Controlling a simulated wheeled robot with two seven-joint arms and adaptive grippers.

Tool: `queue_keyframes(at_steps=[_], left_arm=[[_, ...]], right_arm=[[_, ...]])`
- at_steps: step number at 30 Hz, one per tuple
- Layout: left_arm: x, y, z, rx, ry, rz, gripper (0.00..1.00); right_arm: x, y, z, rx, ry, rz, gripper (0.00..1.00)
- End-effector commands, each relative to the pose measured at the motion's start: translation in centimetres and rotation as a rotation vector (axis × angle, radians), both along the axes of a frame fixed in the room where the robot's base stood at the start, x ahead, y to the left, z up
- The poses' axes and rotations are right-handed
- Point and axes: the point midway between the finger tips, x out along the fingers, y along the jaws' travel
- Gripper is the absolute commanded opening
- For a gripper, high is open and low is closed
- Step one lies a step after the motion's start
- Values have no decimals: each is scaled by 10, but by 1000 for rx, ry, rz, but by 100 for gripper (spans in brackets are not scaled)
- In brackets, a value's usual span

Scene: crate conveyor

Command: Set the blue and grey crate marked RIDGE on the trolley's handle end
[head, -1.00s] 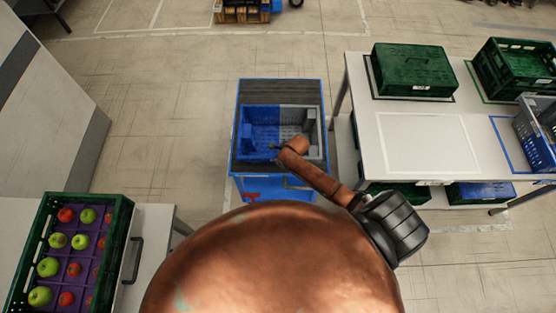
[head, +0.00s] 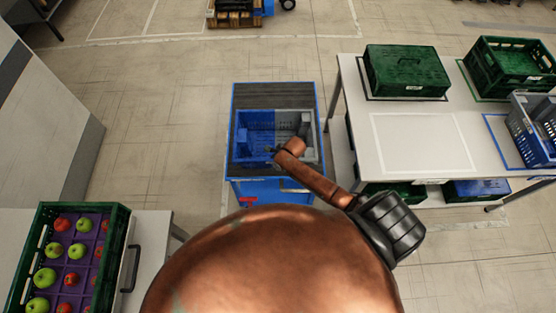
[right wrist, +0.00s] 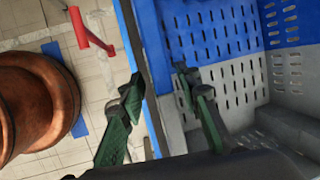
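The blue and grey crate (head: 262,113) sits on the blue trolley (head: 275,93), blue on the left and grey on the right. Its inside looks empty, and no RIDGE marking is readable. The crate also shows in the right wrist view (right wrist: 212,28). A red bar (right wrist: 90,35) beside the trolley there may be its handle. My right gripper (head: 280,155) is at the crate's near side, small and partly hidden. In the right wrist view its green fingers (right wrist: 158,80) are apart, one over the crate's inside, one outside its wall. My left gripper is not in view.
A white table (head: 421,180) at right holds green crates (head: 407,70) and another blue-grey crate (head: 520,115), with a bare outlined spot between. More crates stand beneath. At lower left, a green crate (head: 120,225) holds apples. Floor is clear left of the trolley.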

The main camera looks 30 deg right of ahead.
Motion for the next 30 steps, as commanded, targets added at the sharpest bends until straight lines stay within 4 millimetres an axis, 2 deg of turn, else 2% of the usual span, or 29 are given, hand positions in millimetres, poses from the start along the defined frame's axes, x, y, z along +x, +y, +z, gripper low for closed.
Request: queue_keyframes(at_steps=[9, 15, 21, 30], left_arm=[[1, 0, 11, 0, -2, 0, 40], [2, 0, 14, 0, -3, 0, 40], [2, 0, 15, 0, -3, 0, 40], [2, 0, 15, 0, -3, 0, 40]], right_arm=[[-23, -8, 63, 1, -3, 1, 31], [-34, -12, 91, 0, -1, 0, 31], [-39, -14, 101, 0, 0, 1, 31], [-39, -14, 102, 0, 0, 1, 31]])
